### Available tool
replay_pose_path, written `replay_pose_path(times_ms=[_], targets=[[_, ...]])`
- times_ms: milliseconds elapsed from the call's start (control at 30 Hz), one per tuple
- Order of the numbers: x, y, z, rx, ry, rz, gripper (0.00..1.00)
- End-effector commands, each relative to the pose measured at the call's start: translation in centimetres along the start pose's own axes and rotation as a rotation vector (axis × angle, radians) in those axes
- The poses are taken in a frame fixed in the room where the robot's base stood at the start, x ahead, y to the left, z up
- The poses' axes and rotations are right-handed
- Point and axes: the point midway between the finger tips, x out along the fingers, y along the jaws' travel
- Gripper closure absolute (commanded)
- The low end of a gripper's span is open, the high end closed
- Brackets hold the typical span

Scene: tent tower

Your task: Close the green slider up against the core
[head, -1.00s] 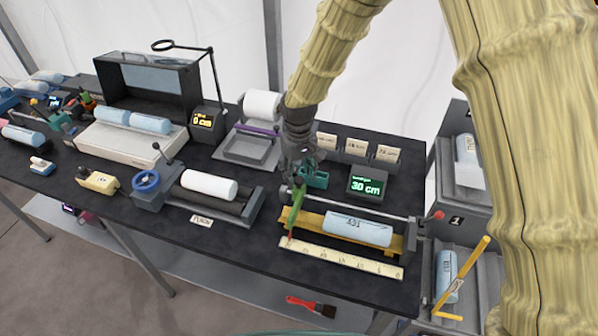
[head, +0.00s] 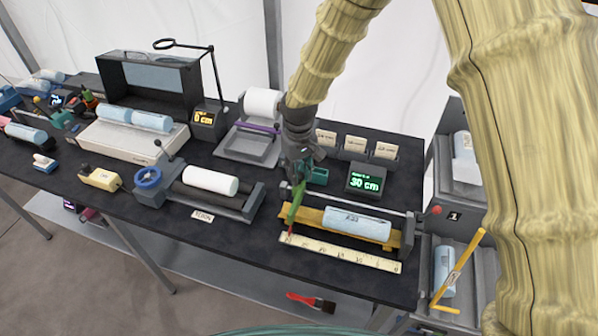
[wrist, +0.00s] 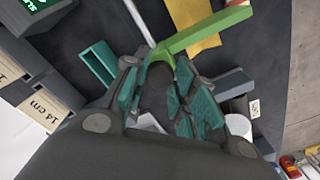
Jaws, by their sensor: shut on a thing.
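The green slider (head: 295,206) stands at the left end of the yellow trough (head: 312,217), over the low-number end of the ruler. My gripper (head: 299,182) is shut on the upper part of the slider; in the wrist view the teal-padded fingers (wrist: 166,82) close around the green bar (wrist: 205,33). The core, a light-blue cylinder (head: 357,225) with dark marks, lies in the trough to the right of the slider. A gap of bare yellow trough shows between slider and core. The core is not clearly visible in the wrist view.
A pale ruler (head: 340,252) lies along the trough's front. A display (head: 366,182) behind reads 30 cm. A teal open box (wrist: 98,66) sits beside my gripper. A roller device (head: 210,190) stands left, and stepped grey stands (head: 455,250) stand right.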

Motion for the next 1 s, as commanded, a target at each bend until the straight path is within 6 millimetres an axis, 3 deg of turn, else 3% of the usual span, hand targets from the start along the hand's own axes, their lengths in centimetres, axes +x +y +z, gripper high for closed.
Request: replay_pose_path(times_ms=[500,900,933,1000], targets=[[0.2,8.0,8.0,0.002,-0.004,0.0,1.0],[0.3,8.5,8.7,0.001,-0.005,-0.001,1.0],[0.3,8.5,8.7,0.001,-0.005,-0.001,0.7],[0.3,8.5,8.7,0.001,-0.005,-0.001,0.57]])
